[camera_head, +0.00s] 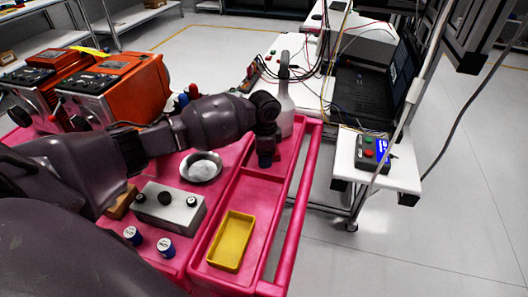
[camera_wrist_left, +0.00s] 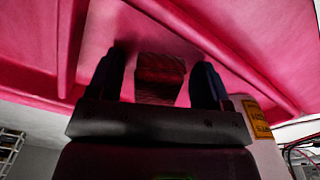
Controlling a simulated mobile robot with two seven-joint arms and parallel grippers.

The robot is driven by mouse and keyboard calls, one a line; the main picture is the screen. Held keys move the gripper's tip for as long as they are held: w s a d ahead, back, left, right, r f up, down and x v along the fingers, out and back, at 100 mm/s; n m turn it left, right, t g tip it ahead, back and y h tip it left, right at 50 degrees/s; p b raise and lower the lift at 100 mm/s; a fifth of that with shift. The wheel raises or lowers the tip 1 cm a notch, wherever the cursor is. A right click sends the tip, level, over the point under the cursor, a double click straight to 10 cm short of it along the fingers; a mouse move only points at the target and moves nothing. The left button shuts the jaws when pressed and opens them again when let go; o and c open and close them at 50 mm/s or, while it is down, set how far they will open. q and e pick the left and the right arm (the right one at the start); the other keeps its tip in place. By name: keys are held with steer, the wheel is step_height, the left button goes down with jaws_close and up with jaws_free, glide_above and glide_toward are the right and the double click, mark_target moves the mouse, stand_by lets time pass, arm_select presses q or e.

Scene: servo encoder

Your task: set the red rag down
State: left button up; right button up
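The red rag (camera_wrist_left: 160,78) is a dark red, folded block in the left wrist view, lying on or close to the pink cart surface. My left gripper (camera_wrist_left: 158,82) has its fingers apart on either side of it. A gap shows between the rag and the left-hand finger; the right-hand finger is very close to it. In the head view my left gripper (camera_head: 265,160) points down into the far end of the pink cart's right-hand tray, and the rag is hidden there. My right gripper is not in view.
A white bottle (camera_head: 283,110) stands close beyond my gripper. Orange machines (camera_head: 130,85) are at left.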

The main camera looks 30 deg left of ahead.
arm_select(q)
steer(key=shift+r, duration=0.2)
step_height(320, 180, up, 12)
steer(key=p, duration=0.2)
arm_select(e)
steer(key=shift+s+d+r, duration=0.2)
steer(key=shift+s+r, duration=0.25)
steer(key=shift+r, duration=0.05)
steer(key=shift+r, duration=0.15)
